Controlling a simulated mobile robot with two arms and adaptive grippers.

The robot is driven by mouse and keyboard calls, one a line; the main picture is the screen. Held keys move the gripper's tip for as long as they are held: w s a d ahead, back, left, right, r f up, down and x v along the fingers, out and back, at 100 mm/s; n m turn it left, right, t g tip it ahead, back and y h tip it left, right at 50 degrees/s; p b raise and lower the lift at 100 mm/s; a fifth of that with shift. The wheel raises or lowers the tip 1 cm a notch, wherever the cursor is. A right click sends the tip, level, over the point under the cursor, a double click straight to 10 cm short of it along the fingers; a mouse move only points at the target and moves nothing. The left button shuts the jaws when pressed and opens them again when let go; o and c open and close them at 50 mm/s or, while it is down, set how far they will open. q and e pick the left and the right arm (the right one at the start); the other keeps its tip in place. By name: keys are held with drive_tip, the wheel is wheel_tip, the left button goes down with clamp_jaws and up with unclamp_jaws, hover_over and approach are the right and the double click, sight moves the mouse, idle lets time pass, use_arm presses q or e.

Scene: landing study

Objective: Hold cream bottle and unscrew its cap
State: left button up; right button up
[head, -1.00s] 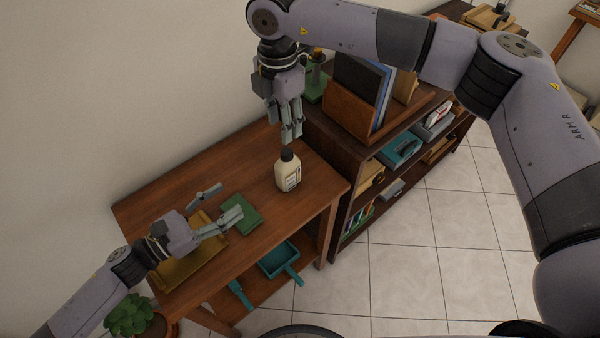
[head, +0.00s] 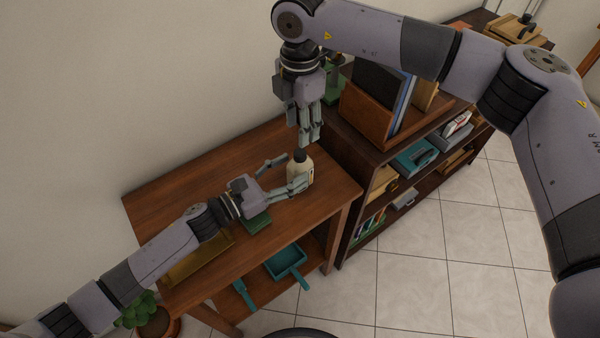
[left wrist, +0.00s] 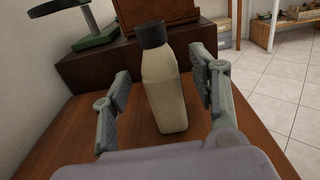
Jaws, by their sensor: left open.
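The cream bottle (head: 300,171) stands upright on the wooden table near its right end, its dark cap (head: 300,155) on top. In the left wrist view the cream bottle (left wrist: 164,92) and its dark cap (left wrist: 150,35) stand between my open fingers, with a gap on each side. My left gripper (head: 294,173) is open around the bottle body, not closed on it; it also shows in the left wrist view (left wrist: 162,78). My right gripper (head: 311,139) points down just above the cap. Its fingers look close together, but their opening is unclear.
A green pad (head: 257,223) and a brass-coloured tray (head: 205,258) lie on the table, partly behind my left arm. A dark bookcase (head: 340,150) adjoins the table's right end. A teal dustpan (head: 286,261) sits on the lower shelf. The table's back left is clear.

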sight(300, 165)
use_arm(q)
drive_tip(key=shift+x, duration=1.7)
drive_tip(key=shift+c, duration=0.4)
clamp_jaws()
